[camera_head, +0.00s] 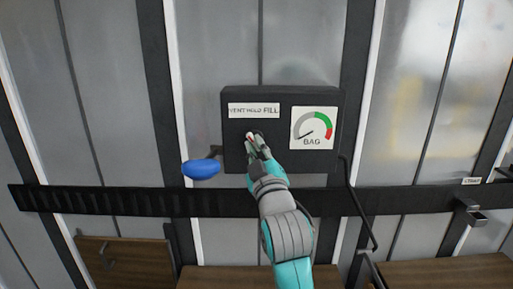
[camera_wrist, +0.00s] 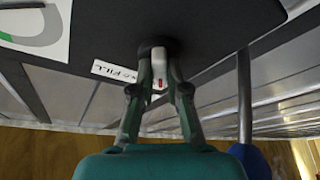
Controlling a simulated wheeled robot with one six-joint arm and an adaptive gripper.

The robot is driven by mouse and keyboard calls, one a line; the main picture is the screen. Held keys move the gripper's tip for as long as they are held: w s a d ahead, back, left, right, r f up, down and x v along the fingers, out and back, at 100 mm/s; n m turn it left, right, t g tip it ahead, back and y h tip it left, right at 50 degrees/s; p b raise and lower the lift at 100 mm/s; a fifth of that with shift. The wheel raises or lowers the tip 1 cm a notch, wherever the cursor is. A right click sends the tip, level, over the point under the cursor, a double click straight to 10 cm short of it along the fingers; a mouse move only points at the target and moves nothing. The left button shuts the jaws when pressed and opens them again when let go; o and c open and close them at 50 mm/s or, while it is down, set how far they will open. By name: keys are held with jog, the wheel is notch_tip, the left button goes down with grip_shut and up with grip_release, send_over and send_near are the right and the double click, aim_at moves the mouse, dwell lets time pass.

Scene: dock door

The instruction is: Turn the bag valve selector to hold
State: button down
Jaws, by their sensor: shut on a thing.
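The black bag valve panel (camera_head: 232,120) is on the dock wall in the head view. Its label strip (camera_head: 254,110) reads VENT, HOLD, FILL. The selector (camera_head: 249,136) is below the strip, mostly hidden by my fingers. In the wrist view the selector (camera_wrist: 158,72) shows between the fingers, pale with a red mark. My gripper (camera_head: 257,147) is shut on the selector; its fingers also show in the wrist view (camera_wrist: 158,85). I cannot tell which word the selector points to. The BAG gauge (camera_head: 314,127) has its needle toward the lower left.
A blue knob (camera_head: 201,169) on a short arm sticks out at the panel's lower left. A bent black rod (camera_head: 358,205) hangs at its right. A dark slotted rail (camera_head: 110,201) crosses below. Wooden boards (camera_head: 445,272) are at the bottom. A latch (camera_head: 468,213) is at right.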

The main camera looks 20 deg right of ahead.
jog(key=m+h, duration=0.1)
jog(key=m, duration=0.2)
jog(key=m+h, duration=0.2)
jog(key=m, duration=0.1)
jog(key=m+h, duration=0.2)
jog(key=m, duration=0.2)
jog(key=shift+w+a+f, duration=0.1)
jog(key=shift+a, duration=0.15)
jog(key=c, duration=1.2)
grip_release()
jog(key=shift+o, duration=0.2)
jog(key=v, duration=1.2)
